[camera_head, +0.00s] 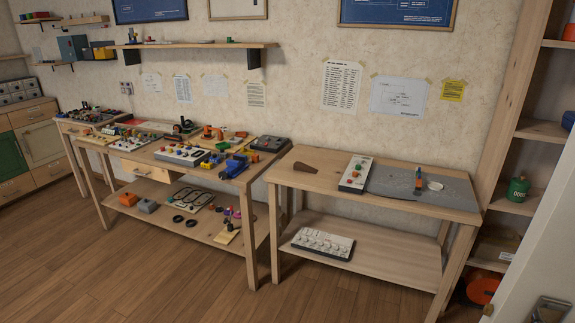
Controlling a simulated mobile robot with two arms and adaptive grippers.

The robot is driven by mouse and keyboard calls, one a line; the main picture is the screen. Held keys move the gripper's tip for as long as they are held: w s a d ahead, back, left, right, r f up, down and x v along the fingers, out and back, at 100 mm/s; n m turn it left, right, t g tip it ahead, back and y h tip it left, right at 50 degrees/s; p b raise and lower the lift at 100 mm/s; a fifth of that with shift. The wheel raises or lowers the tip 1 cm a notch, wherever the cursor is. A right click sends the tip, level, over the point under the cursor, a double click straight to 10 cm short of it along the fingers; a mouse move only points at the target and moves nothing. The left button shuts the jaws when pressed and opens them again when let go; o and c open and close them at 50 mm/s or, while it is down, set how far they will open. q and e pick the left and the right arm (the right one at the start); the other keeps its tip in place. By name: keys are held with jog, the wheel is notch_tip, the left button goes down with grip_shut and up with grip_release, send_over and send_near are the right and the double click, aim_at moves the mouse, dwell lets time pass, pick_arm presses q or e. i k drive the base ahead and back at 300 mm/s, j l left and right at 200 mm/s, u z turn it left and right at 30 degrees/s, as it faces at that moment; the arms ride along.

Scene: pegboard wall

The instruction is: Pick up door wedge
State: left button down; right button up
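A brown, tapered door wedge (305,168) lies on the top of the right-hand wooden table (318,184). It is near the table's left end, left of a white control panel and apart from it. Nothing covers it. Neither of my grippers shows in the head view, so nothing is seen close to the wedge.
A white panel with buttons (356,174) and a grey mat (400,183) with small items share the tabletop. A crowded workbench (180,167) stands to the left. Shelves (541,131) and a white upright panel (548,235) bound the right. The floor (200,285) in front is clear.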

aim_at(297, 167)
jog(key=i+j+u, duration=0.3)
jog(key=i+j, duration=0.15)
jog(key=i, duration=0.25)
jog(key=i+j+u, duration=0.1)
jog(key=i, duration=0.3)
jog(key=j, duration=0.1)
